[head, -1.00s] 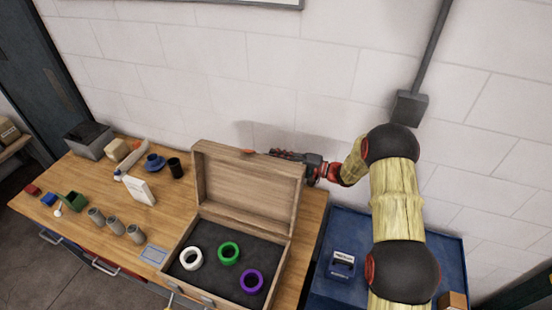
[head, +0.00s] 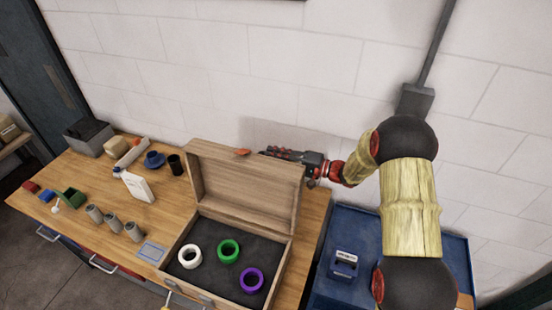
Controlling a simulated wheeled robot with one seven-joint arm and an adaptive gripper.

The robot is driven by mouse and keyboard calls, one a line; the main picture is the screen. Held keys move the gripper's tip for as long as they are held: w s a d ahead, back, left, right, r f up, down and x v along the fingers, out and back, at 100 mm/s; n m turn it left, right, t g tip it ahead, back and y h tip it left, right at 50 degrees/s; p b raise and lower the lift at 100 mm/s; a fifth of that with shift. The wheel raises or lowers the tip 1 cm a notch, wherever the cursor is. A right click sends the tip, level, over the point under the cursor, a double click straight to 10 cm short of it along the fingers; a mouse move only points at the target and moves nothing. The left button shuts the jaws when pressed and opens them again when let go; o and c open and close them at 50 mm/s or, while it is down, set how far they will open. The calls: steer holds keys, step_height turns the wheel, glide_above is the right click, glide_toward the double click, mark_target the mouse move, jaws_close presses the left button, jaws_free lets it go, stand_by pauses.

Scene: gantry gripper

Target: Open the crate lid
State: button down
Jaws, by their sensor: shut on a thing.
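The wooden crate (head: 282,267) stands on the bench with its lid (head: 246,194) raised at the back edge, roughly upright, the hollow inner side facing the front. My gripper (head: 262,153) reaches in from the right at the lid's upper edge and is shut on the lid. Its tip is partly hidden there, so the exact contact does not show. A small orange-red piece shows at the lid's top edge beside it. On the crate's dark floor lie a white ring (head: 190,257), a green ring (head: 228,251) and a purple ring (head: 251,280).
A blue surface (head: 325,285) with a small blue object lies to the right. The wall is close behind my gripper.

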steer(key=shift+s+a+r+n+b, duration=0.1)
steer(key=shift+s+a+n+b, duration=0.1)
steer(key=shift+s+b, duration=0.25)
steer(key=shift+s+a+r+n+b, duration=0.1)
steer(key=shift+s+a+n+b, duration=0.1)
steer(key=shift+s, duration=0.45)
steer(key=c, duration=2.1)
jaws_free()
steer(key=shift+c, duration=0.2)
steer(key=o, duration=0.3)
steer(key=shift+w+r, duration=0.1)
steer(key=shift+r, duration=0.05)
steer(key=shift+d, duration=0.1)
steer(key=v, duration=1.2)
